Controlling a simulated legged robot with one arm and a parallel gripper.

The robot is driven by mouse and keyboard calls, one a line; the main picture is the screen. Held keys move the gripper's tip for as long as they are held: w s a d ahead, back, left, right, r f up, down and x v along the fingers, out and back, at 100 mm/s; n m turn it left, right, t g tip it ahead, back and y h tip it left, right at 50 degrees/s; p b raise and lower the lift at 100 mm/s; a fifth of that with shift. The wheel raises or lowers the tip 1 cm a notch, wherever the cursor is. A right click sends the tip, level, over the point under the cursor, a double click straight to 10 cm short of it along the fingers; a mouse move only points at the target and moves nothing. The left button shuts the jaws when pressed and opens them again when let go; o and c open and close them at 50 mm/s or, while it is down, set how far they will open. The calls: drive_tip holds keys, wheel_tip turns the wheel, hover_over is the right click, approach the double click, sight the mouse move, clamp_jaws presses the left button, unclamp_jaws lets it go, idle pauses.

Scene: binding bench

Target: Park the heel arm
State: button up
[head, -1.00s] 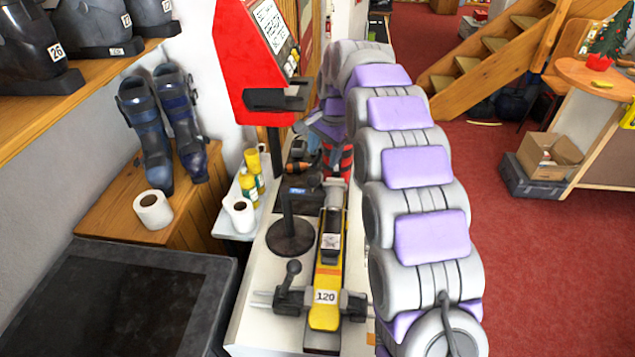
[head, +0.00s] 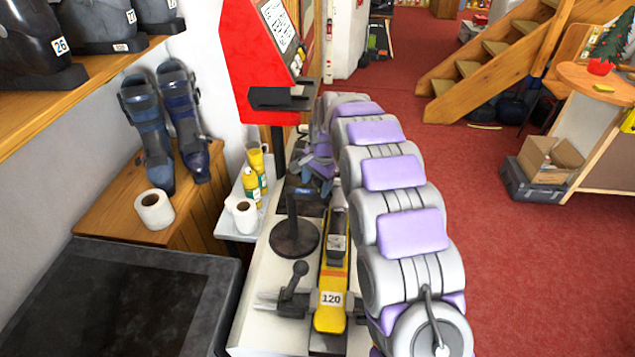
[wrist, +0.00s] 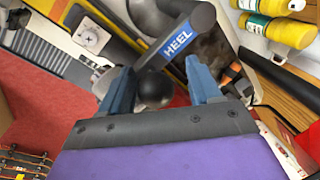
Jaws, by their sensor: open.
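The heel arm (wrist: 172,40) is a dark grey bar with a blue HEEL label, and it crosses the upper middle of the wrist view. A black ball knob (wrist: 155,88) sits at its near end. My gripper (wrist: 161,88) is open, with a blue-grey finger on each side of the knob; I cannot tell whether either touches it. In the head view the heel arm (head: 305,191) shows as a small dark bar with a blue patch atop a post on a round base (head: 294,239). My gripper (head: 318,168) is just above it, partly hidden by my arm.
A yellow unit marked 120 (head: 330,298) lies along the white bench beside the post, with a black lever (head: 293,285) at its left. Yellow bottles (head: 254,175) and a paper roll (head: 244,218) stand left of the post. A red panel (head: 255,70) rises behind.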

drive_tip(key=shift+a, duration=0.2)
drive_tip(key=shift+c, duration=0.5)
drive_tip(key=shift+d+r, duration=0.1)
drive_tip(key=shift+d, duration=0.65)
drive_tip(key=c, duration=0.5)
drive_tip(key=shift+a, duration=0.2)
clamp_jaws()
